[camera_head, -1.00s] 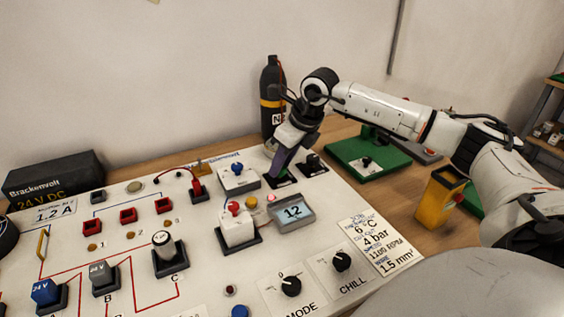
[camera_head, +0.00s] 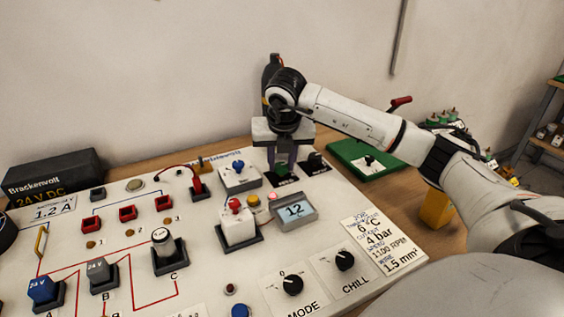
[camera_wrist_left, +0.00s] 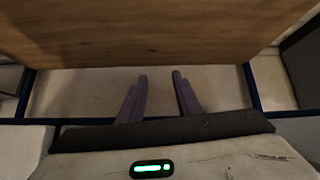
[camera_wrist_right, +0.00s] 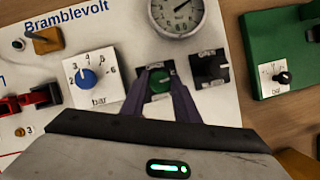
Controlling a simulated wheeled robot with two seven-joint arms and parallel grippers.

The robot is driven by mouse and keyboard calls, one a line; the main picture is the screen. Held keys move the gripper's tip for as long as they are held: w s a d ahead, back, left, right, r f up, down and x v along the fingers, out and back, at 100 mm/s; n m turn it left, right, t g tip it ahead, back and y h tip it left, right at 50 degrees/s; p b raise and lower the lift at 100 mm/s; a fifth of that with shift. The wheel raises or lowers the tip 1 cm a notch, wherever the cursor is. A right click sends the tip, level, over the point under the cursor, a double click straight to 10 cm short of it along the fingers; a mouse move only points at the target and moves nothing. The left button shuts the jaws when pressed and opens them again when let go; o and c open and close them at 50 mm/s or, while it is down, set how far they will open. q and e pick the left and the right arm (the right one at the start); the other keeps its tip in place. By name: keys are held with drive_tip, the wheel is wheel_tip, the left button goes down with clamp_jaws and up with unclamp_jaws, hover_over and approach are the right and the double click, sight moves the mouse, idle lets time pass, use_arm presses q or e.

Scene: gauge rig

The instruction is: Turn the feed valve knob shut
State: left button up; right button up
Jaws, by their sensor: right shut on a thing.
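A green knob (camera_wrist_right: 160,81) on a dark square base sits at the panel's back edge, below the round gauge. My right gripper (camera_wrist_right: 159,74) points down at it, with one purple finger on each side, shut on the knob. In the head view the knob (camera_head: 283,171) shows small beneath the right gripper (camera_head: 283,162). A black knob (camera_wrist_right: 211,67) on a similar dark base stands just right of it.
A blue bar knob (camera_wrist_right: 88,78) stands left of the held knob. The round gauge (camera_wrist_right: 177,14) is close behind. A digital display (camera_head: 293,211) reading 12 lies in front. A green board (camera_head: 365,160) is on the table to the right.

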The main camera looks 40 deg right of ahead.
drive_tip(key=shift+w+r+m, duration=0.1)
drive_tip(key=shift+m, duration=0.6)
drive_tip(key=o, duration=1.1)
drive_tip(key=shift+h, duration=0.3)
drive_tip(key=v, duration=1)
drive_tip(key=shift+r+b, duration=0.2)
drive_tip(key=shift+b, duration=0.1)
